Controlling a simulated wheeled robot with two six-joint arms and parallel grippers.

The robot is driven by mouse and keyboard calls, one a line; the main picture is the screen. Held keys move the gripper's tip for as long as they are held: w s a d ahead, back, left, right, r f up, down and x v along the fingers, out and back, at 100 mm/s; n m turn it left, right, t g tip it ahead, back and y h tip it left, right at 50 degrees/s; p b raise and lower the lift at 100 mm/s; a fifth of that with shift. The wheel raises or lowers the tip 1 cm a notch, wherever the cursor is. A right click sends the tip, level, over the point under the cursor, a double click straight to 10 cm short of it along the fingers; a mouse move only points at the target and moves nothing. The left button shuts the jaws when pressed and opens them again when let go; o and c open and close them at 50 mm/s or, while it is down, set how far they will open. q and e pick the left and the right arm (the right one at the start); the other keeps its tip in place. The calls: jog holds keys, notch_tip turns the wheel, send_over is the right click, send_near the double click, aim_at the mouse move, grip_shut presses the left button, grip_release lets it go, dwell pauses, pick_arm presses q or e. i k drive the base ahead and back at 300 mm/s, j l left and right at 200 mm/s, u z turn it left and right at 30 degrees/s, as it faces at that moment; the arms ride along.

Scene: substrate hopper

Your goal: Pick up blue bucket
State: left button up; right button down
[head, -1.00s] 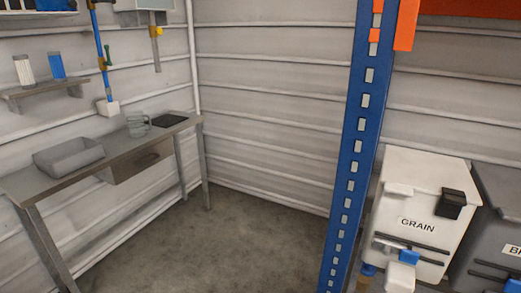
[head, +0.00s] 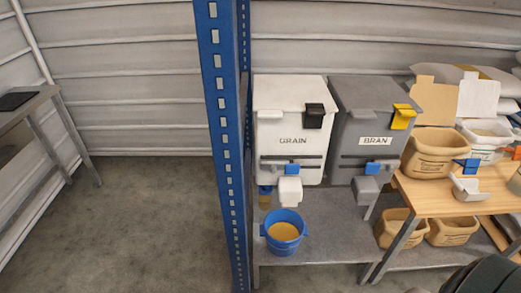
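A blue bucket (head: 283,246) stands upright on a low grey shelf, with a yellowish-tan fill showing inside it. It sits just below the white spout (head: 290,190) of the white hopper marked GRAIN (head: 290,125). Nothing is holding the bucket. Neither of my grippers shows in the head view.
The blue rack upright (head: 225,130) stands just left of the bucket. A grey hopper marked BRAN (head: 368,125) is to the right. A wooden bench (head: 440,205) with tan tubs is farther right. The concrete floor (head: 150,230) left of the upright is clear.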

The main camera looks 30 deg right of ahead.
aim_at(283, 230)
jog(key=z, duration=1.1)
